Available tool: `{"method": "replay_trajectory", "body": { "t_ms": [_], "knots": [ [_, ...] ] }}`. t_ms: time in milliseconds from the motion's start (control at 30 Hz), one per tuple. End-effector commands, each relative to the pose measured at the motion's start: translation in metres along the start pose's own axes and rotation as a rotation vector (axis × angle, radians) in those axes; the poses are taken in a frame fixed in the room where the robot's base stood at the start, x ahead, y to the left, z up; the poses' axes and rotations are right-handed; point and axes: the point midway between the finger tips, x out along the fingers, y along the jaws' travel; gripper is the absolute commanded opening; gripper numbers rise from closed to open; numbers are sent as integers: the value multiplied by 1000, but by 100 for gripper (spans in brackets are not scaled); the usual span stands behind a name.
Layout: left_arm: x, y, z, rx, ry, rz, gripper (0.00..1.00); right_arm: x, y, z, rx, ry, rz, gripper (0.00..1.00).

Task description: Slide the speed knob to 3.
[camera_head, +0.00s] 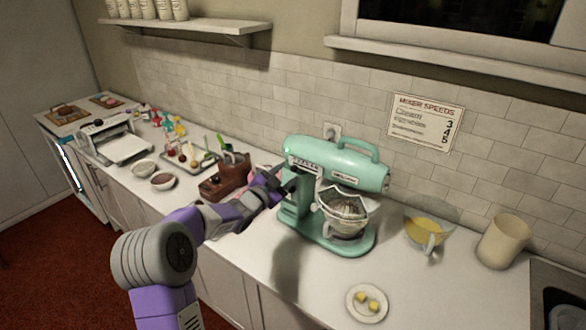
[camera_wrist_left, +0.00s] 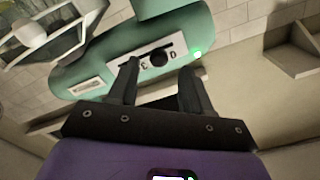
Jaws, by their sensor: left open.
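The mint-green stand mixer (camera_head: 345,165) stands on the counter, its bowl (camera_head: 345,212) under the head. In the left wrist view, where the mixer appears turned over, its pale speed panel (camera_wrist_left: 125,69) carries a dark slot and small marks. The dark round speed knob (camera_wrist_left: 158,57) sits between a mark like 0 on its right and one like 3 on its left. My left gripper (camera_wrist_left: 160,70) is open, its two fingers either side of the knob; I cannot tell whether they touch it. In the head view the gripper (camera_head: 283,182) is at the mixer's left side. My right gripper is not in view.
A green light (camera_wrist_left: 197,53) glows beside the panel. A wall sign (camera_head: 425,121) lists mixer speeds. A brown wooden block (camera_head: 225,178) stands left of the mixer. A plate (camera_head: 367,303), a jug of yellow liquid (camera_head: 424,232) and a beige canister (camera_head: 503,241) are to the right.

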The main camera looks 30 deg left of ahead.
Motion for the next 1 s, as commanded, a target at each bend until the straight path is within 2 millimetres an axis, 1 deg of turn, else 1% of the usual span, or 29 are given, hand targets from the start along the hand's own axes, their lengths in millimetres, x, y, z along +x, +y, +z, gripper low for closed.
{"method": "replay_trajectory", "body": {
  "t_ms": [33, 100, 233, 367, 600, 667, 933, 1000],
  "knots": [
    [9, 1, 0, -2, 0, 2, 49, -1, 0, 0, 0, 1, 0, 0],
    [18, 1, -1, -2, 1, 2, 49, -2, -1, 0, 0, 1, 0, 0],
    [30, 1, 0, -2, 0, 2, 49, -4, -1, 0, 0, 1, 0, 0],
    [35, 1, 0, -3, -1, 1, 49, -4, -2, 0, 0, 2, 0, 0],
    [36, 1, 0, -3, -1, 1, 49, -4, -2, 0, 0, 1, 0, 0],
    [36, 1, 0, -3, -1, 1, 42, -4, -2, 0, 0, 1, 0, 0],
    [36, 1, 0, -3, -1, 1, 0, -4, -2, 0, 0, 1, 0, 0],
    [36, 1, 0, -3, -2, 1, 0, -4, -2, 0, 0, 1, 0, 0]
  ]
}}
